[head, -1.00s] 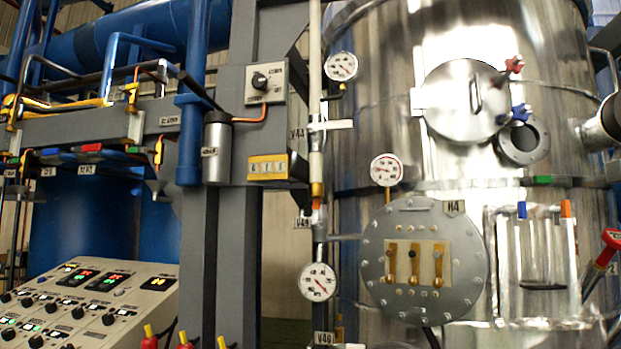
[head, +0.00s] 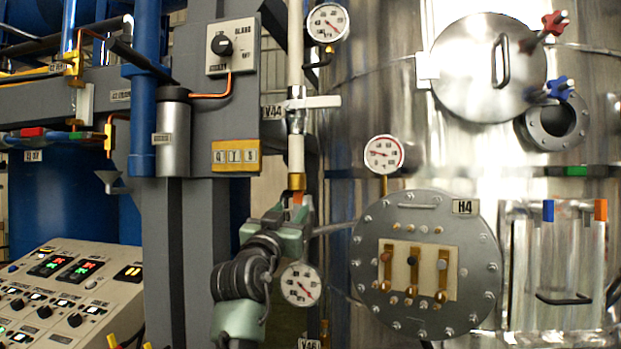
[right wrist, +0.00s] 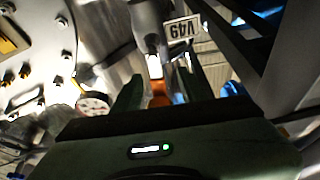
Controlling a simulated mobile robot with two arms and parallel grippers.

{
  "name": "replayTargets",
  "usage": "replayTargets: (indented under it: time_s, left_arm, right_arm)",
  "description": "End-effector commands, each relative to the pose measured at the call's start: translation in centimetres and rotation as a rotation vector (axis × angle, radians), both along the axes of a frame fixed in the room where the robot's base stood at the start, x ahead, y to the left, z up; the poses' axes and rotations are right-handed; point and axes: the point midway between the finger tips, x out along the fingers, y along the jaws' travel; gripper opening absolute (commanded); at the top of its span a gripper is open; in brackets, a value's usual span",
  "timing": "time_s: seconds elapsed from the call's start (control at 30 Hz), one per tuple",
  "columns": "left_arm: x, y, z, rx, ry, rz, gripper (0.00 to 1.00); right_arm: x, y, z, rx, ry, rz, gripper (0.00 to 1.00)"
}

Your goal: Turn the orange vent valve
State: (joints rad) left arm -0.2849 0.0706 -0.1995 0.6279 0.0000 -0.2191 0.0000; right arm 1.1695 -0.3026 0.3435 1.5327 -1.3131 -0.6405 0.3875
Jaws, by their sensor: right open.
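A small orange valve handle (head: 298,198) sits on the vertical pipe, just below its brass fitting, in the head view. My right gripper (head: 292,207) is raised in front of that pipe and hides most of the valve. In the right wrist view the orange handle (right wrist: 157,90) shows between the two spread fingers of my right gripper (right wrist: 163,88), under a tag reading V49 (right wrist: 182,30). The fingers are open. I cannot tell whether either one touches the handle. My left gripper is not in view.
A pressure gauge (head: 301,284) is right beside my right wrist. A white lever tagged V44 (head: 315,102) stands out from the pipe above. The bolted H4 flange (head: 365,240) is to the right, and a grey column (head: 210,220) is to the left.

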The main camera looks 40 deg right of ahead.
Motion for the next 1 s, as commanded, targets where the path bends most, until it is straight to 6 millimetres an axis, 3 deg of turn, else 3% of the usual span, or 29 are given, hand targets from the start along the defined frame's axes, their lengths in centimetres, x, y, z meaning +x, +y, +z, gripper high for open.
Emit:
replayTargets:
  time_s: [0.03, 0.1, 0.4, 0.7, 1.0]
  left_arm:
    - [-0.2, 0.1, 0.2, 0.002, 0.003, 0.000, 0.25]
    - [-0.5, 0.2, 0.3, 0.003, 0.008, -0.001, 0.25]
    - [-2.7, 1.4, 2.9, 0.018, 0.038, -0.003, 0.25]
    - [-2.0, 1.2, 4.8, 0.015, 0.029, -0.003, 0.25]
    - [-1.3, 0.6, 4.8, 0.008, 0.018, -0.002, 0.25]
  right_arm:
    - [-0.6, 0.0, 1.7, -0.002, -0.023, -0.007, 0.42]
    - [-1.0, -0.1, 2.9, -0.006, -0.039, -0.016, 0.42]
    - [0.9, -3.0, 5.3, -0.009, -0.045, -0.023, 0.42]
    - [3.0, -5.5, 6.3, -0.009, -0.045, -0.020, 0.42]
    - [3.2, -5.8, 6.2, -0.008, -0.047, -0.018, 0.42]
